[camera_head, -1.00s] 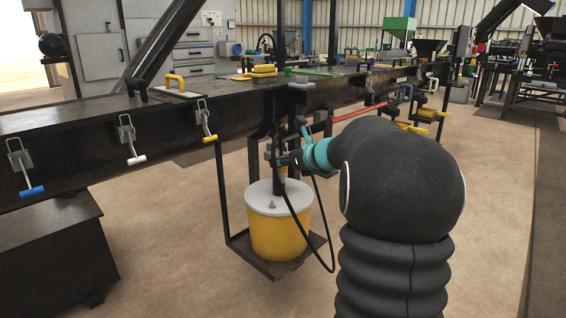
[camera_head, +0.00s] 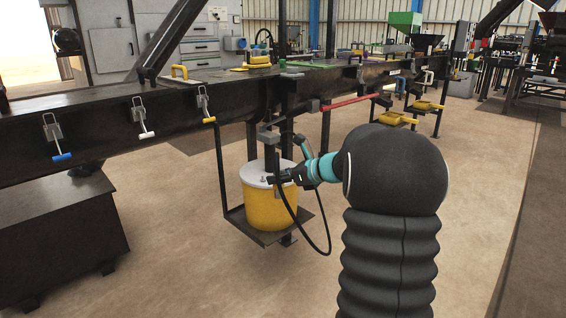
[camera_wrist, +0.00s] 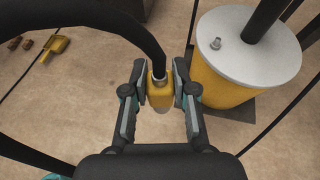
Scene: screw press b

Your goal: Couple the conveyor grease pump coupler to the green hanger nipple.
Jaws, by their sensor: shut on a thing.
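My gripper (camera_wrist: 160,88) is shut on the yellow coupler (camera_wrist: 160,92), which hangs between its fingers in the wrist view. A black hose (camera_wrist: 130,25) leaves the coupler's top and arcs to the left. In the head view my gripper (camera_head: 275,179) is in front of the yellow grease bucket (camera_head: 268,212), near its lid; the coupler is too small to make out there. The bucket also shows at the right of the wrist view (camera_wrist: 225,90), apart from the gripper. I cannot pick out a green hanger nipple in either view.
The bucket stands on a dark hanging tray (camera_head: 257,238) under the long black conveyor beam (camera_head: 100,130). Blue (camera_head: 62,157), white (camera_head: 147,135) and yellow (camera_head: 209,120) handles hang along the beam. A hose loop (camera_head: 326,240) hangs beside the bucket.

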